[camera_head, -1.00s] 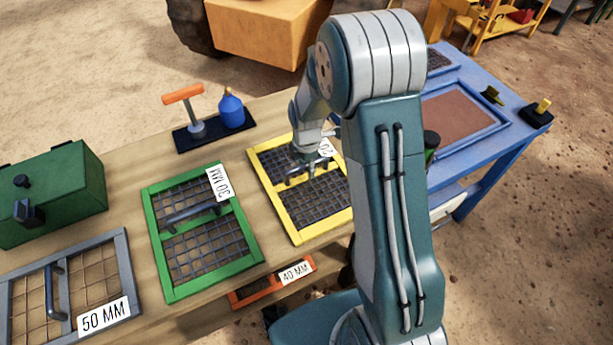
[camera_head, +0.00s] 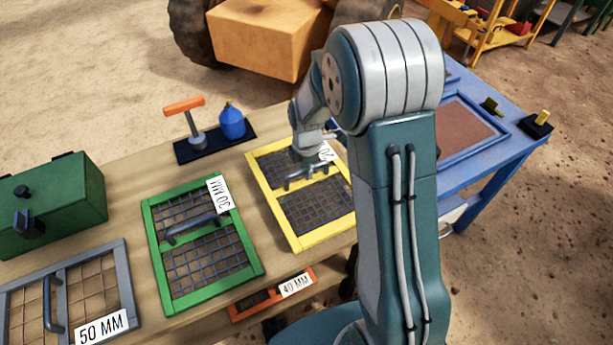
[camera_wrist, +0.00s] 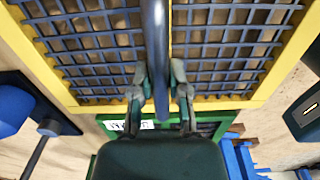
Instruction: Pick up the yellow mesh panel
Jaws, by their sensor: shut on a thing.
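The yellow mesh panel (camera_head: 325,235) lies over the wooden bench, with a dark bar handle across its middle and a white label partly hidden by my arm. My gripper (camera_head: 301,166) is at this handle from above. In the wrist view, the two fingers of my gripper (camera_wrist: 161,78) are shut on the dark handle (camera_wrist: 154,35), one on each side. The yellow frame (camera_wrist: 215,104) and its mesh spread out behind them. The panel seems slightly raised; a gap beneath it is hard to judge.
The green panel (camera_head: 155,255) lies to the left, with the grey 50 MM panel (camera_head: 128,278) beyond. A green box (camera_head: 60,195) and a dark tray (camera_head: 190,153) with a blue bottle stand behind. An orange 40 MM panel (camera_head: 245,312) is below. A blue table (camera_head: 500,165) adjoins right.

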